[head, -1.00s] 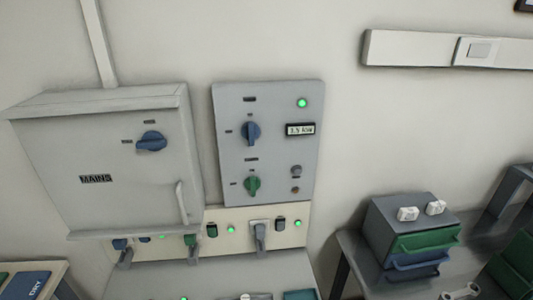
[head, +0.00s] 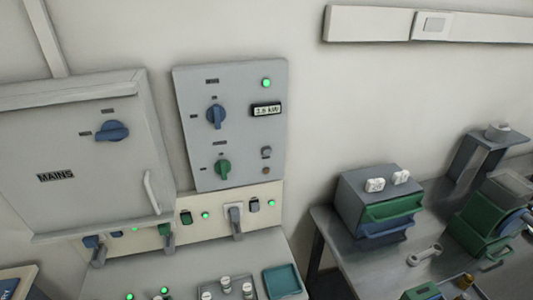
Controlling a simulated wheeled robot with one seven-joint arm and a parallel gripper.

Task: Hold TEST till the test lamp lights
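A grey control panel (head: 240,130) is on the wall in the head view, right of the mains box. On its lower right is a small round grey button (head: 266,152) with a small brownish, unlit round fitting (head: 266,171) below it. Their labels are too small to read, so I cannot tell which is TEST or the test lamp. A green lamp (head: 266,83) glows at the panel's top right, above a small kW display (head: 266,109). The panel also has a blue knob (head: 216,116) and a green knob (head: 222,169). My gripper is not in view.
A grey MAINS box (head: 90,160) with a blue knob and handle is at left. Below the panel, a cream strip (head: 180,230) carries levers and green lamps. A bench (head: 380,265) at right holds drawers and tools. Nothing stands before the panel.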

